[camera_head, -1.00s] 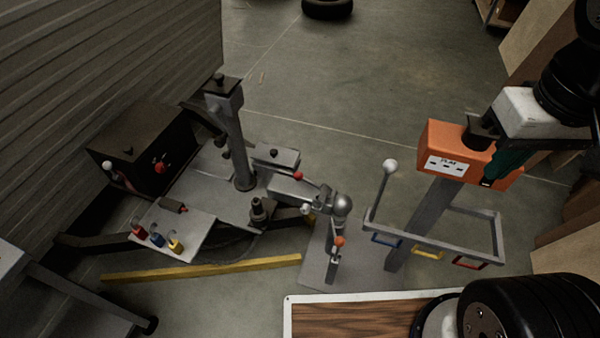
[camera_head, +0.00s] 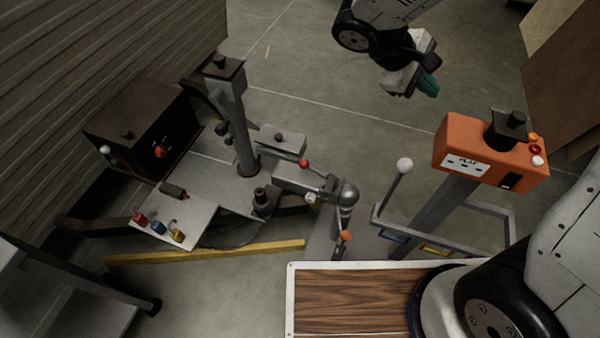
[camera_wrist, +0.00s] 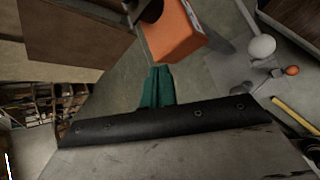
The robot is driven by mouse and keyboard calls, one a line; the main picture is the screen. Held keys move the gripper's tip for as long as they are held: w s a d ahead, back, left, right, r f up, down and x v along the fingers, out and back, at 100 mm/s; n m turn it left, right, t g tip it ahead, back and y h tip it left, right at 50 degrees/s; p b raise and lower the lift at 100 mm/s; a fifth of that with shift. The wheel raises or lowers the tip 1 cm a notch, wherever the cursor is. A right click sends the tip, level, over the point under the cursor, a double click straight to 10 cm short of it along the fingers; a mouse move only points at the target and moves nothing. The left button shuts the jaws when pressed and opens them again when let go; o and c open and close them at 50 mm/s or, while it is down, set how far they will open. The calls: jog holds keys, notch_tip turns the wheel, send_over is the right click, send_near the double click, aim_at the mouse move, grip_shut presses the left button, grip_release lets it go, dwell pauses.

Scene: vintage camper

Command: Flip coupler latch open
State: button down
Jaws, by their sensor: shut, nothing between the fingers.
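The grey trailer coupler (camera_head: 296,180) sits at the end of the trailer tongue, beside a silver hitch ball (camera_head: 347,193). A thin lever with a red knob (camera_head: 303,163) rises at the coupler; I take it as the latch, and it is too small to tell its position exactly. My gripper (camera_head: 428,86) has green fingers that are shut and empty. It hangs in the air above and right of the coupler in the head view, well apart from it. The green fingers (camera_wrist: 157,88) also show in the wrist view, pointing toward the orange box.
An orange control box (camera_head: 490,155) on a grey post stands right of the coupler. A white-knobbed lever (camera_head: 404,165) and an orange-knobbed lever (camera_head: 345,237) stand near the coupler. A wood-topped table (camera_head: 340,300) is in front.

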jog(key=w+a+f+n+t+h, duration=0.2)
jog(key=w+a+f+n+t, duration=0.2)
jog(key=w+a+f+n, duration=0.45)
jog(key=n+t+y, duration=0.1)
jog(key=n+t, duration=0.2)
jog(key=t, duration=0.2)
send_over(319, 172)
jog(key=s+d, duration=0.1)
jog(key=s, duration=0.1)
notch_tip(319, 172, down, 14)
jog(key=s+a+f+n+t+y, duration=0.1)
jog(key=s+a+f+n+y, duration=0.15)
jog(key=f, duration=0.45)
jog(key=s+a+f+n+t+y, duration=0.2)
jog(key=a+f+n, duration=0.2)
jog(key=f, duration=0.4)
jog(key=s+a+f+n+t+y, duration=0.1)
jog(key=s+a+f+n+y, duration=0.15)
jog(key=f, duration=0.45)
jog(key=shift+n, duration=0.45)
jog(key=x, duration=0.6)
jog(key=a+x, duration=0.1)
jog(key=x, duration=0.2)
jog(key=shift+w+f, duration=0.3)
jog(key=shift+w, duration=0.05)
jog(key=shift+a+r, duration=0.1)
